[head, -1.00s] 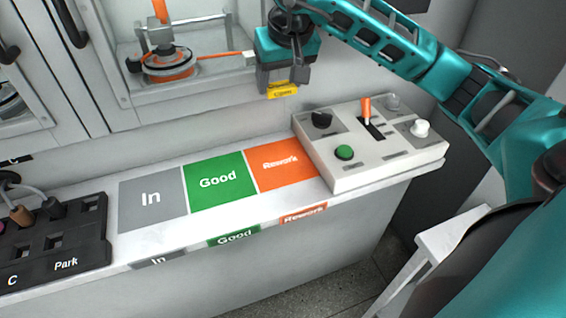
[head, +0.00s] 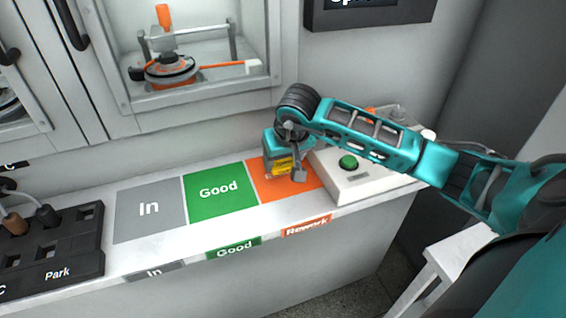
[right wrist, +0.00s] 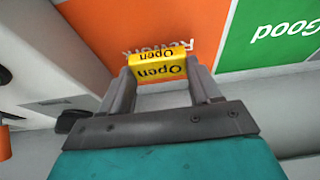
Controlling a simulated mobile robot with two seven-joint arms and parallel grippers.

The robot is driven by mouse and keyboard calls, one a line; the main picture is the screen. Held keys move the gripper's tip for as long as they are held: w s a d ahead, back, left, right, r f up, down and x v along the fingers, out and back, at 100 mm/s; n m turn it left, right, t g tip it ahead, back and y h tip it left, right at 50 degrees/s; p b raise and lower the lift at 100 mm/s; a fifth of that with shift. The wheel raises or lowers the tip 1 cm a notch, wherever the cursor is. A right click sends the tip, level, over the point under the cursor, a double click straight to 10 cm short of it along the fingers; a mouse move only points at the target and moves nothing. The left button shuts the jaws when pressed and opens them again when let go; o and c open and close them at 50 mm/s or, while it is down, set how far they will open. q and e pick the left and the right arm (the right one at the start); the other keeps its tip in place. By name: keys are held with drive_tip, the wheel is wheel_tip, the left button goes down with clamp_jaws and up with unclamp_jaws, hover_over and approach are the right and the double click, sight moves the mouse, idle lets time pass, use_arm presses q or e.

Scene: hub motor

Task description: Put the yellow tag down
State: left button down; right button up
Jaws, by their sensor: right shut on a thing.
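The yellow tag (head: 281,168), a small folded piece, is between the fingers of my right gripper (head: 284,172), which is shut on it. The right wrist view shows the tag (right wrist: 157,67) reading "Open" on two faces, between the two grey fingertips (right wrist: 160,78). In the head view the tag is over or on the orange Rework square (head: 262,190); whether it touches the surface I cannot tell. The Rework square also shows behind the tag in the right wrist view (right wrist: 110,30). My left gripper is not in view.
The green Good square (head: 220,190) and grey In square (head: 150,212) are bare. A control box (head: 350,185) with a green button stands right of Rework, partly behind my arm. A black Park rack (head: 60,250) is at the left. A windowed cabinet (head: 200,95) stands behind.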

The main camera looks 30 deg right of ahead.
drive_tip(key=shift+f, duration=0.45)
drive_tip(key=shift+f, duration=0.2)
drive_tip(key=o, duration=1)
drive_tip(key=shift+r, duration=0.5)
drive_tip(key=p+v, duration=0.2)
drive_tip(key=v, duration=0.9)
drive_tip(key=shift+s+a+r, duration=0.1)
drive_tip(key=shift+s+r, duration=0.05)
drive_tip(key=shift+s, duration=0.15)
